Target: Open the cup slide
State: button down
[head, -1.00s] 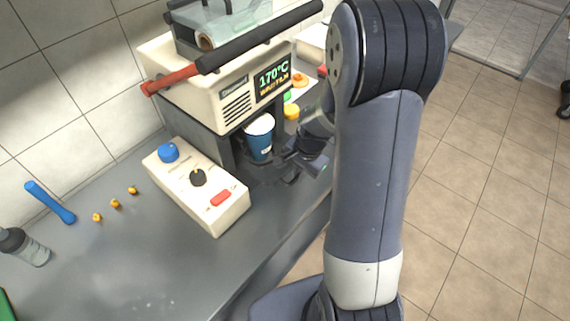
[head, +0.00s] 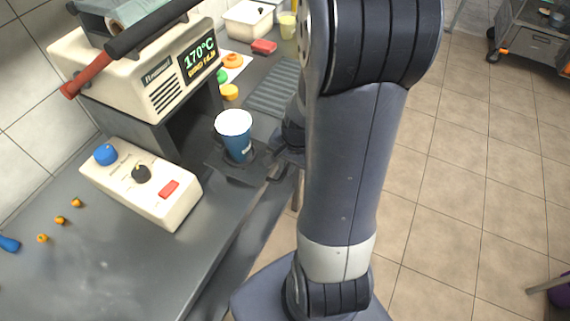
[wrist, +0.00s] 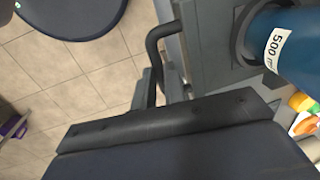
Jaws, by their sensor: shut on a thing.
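The cup slide (head: 228,170) is a dark flat tray. It sticks out from under the cream press (head: 160,75), towards my arm. A blue cup with a white top (head: 238,145) stands upright on it. In the wrist view the slide (wrist: 212,40) has a dark curved handle (wrist: 155,42), and the blue cup (wrist: 300,45) with a "500 ml" label stands in its round holder. My gripper (head: 277,170) is at the slide's outer edge, shut on the handle. Its fingertips are mostly hidden by my arm in the head view.
A cream control box (head: 140,185) with blue and black knobs and a red button stands left of the slide. Several small yellow pieces (head: 60,220) lie further left. A ribbed dark mat (head: 275,90) and a white container (head: 248,20) are behind. Tiled floor is open on the right.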

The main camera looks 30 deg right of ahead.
jog(key=c, duration=1.5)
grip_release()
jog(key=r, duration=0.3)
jog(key=s+r, duration=0.1)
jog(key=r, duration=0.3)
jog(key=d+r+p, duration=0.1)
jog(key=r, duration=0.2)
jog(key=shift+s+d+r, duration=0.1)
jog(key=shift+s+r, duration=0.15)
jog(key=shift+r, duration=0.1)
jog(key=shift+f, duration=0.1)
jog(key=f, duration=0.3)
jog(key=w+f, duration=0.1)
jog(key=f, duration=0.3)
jog(key=a+f+b, duration=0.1)
jog(key=f, duration=0.2)
jog(key=shift+w+a+f, duration=0.1)
jog(key=shift+w+f, duration=0.15)
jog(key=shift+w, duration=0.1)
